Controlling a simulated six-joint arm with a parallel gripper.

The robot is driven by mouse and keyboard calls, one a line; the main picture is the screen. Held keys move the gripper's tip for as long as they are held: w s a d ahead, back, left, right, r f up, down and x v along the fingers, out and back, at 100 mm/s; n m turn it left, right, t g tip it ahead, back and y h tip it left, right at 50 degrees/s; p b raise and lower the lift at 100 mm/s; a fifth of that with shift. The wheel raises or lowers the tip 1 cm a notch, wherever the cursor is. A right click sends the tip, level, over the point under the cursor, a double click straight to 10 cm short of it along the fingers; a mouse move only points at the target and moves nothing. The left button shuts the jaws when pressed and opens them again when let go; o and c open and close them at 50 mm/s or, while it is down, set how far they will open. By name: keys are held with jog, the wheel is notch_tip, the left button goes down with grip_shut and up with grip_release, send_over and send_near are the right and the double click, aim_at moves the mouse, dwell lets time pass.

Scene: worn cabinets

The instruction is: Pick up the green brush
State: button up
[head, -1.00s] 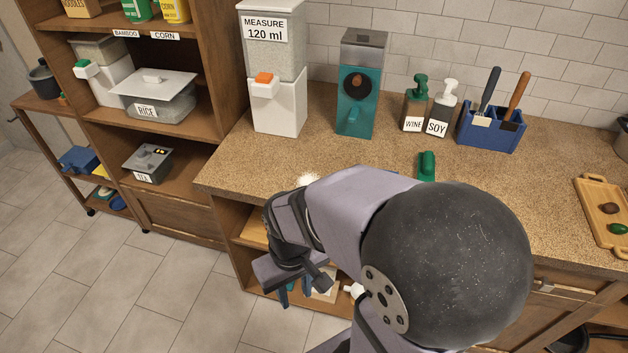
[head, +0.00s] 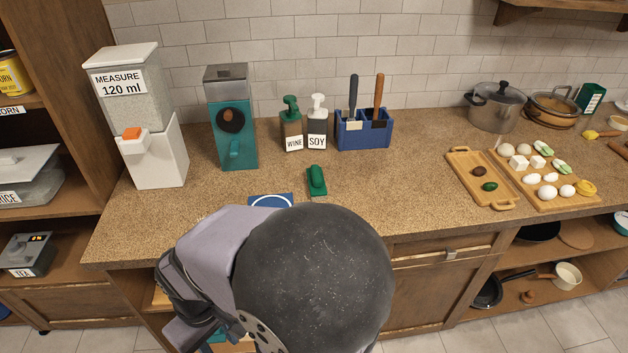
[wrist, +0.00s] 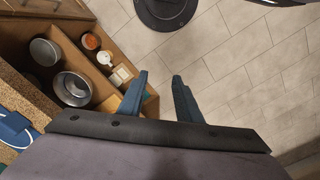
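The green brush (head: 317,180) lies on the speckled counter (head: 400,180), in front of the soy bottle (head: 317,122) and beside a blue mat (head: 270,201). Nothing touches it. My gripper (wrist: 159,76) is open and empty in the wrist view, its two blue fingers apart above the floor and beside an open shelf. In the head view my gripper is mostly hidden behind my arm, low in front of the counter. The brush cannot be made out in the wrist view.
A teal dispenser (head: 233,130), a wine bottle (head: 292,125) and a blue utensil holder (head: 363,133) stand behind the brush. Wooden trays (head: 470,195) with food lie to the right. Counter between brush and trays is clear. Open shelves (wrist: 105,35) hold metal bowls below.

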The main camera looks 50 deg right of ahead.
jog(key=shift+o, duration=0.6)
jog(key=shift+o, duration=1)
